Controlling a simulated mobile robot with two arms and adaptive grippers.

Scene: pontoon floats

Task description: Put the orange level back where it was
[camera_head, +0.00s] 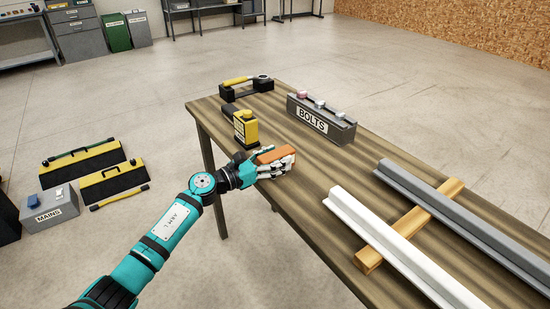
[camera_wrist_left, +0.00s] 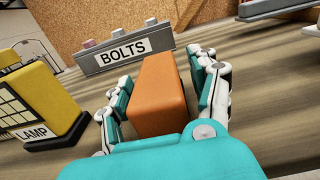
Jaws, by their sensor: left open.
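The orange level (camera_head: 271,154) is a plain orange block at the left edge of the wooden table (camera_head: 330,165). It also shows in the left wrist view (camera_wrist_left: 158,95), pointing away from my palm towards the BOLTS box. My left gripper (camera_head: 276,163) is open, with its fingers on both sides of the level. In the left wrist view the finger rows (camera_wrist_left: 166,78) stand either side of it, close to its sides. Whether they touch it, and whether it rests fully on the table, I cannot tell. My right gripper is not in view.
A grey BOLTS box (camera_head: 321,117) stands beyond the level. A yellow-black LAMP (camera_head: 245,127) stands close by at the table's left edge. A black holder with a yellow-handled tool (camera_head: 246,87) is at the far end.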

